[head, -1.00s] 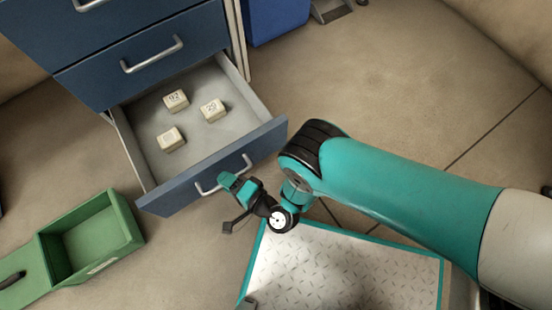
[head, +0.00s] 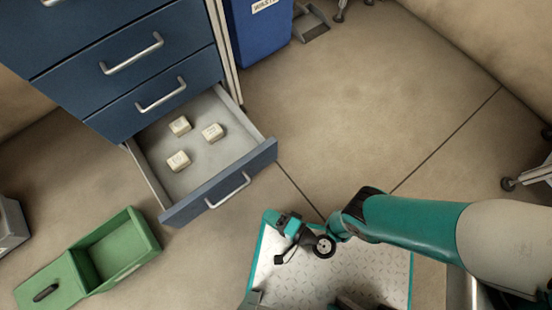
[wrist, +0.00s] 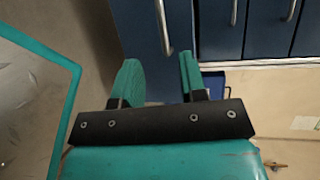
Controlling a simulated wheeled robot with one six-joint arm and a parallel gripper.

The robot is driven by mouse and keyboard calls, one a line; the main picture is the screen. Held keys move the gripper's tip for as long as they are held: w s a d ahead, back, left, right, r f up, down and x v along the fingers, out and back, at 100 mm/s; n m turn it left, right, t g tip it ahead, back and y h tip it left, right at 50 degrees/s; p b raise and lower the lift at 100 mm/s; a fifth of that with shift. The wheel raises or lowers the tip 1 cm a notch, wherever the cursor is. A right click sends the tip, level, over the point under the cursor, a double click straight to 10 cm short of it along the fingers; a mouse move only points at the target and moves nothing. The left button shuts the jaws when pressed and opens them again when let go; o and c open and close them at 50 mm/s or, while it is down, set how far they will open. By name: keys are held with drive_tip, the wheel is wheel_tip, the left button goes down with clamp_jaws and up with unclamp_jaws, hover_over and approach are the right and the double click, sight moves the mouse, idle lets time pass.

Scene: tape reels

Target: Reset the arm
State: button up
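My gripper (head: 284,240) is in the lower middle of the head view, above my own plated base and in front of the open drawer. In the wrist view my gripper (wrist: 160,78) has its two teal fingers apart with nothing between them. My arm reaches in from the right and is bent at the elbow.
A blue cabinet (head: 95,90) has its bottom drawer (head: 225,185) pulled out, with three small cream boxes (head: 178,161) inside. A green box (head: 125,245) lies on the floor at the left. A blue waste bin (head: 258,35) stands at the back.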

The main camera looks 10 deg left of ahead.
drive_tip(key=shift+v, duration=0.8)
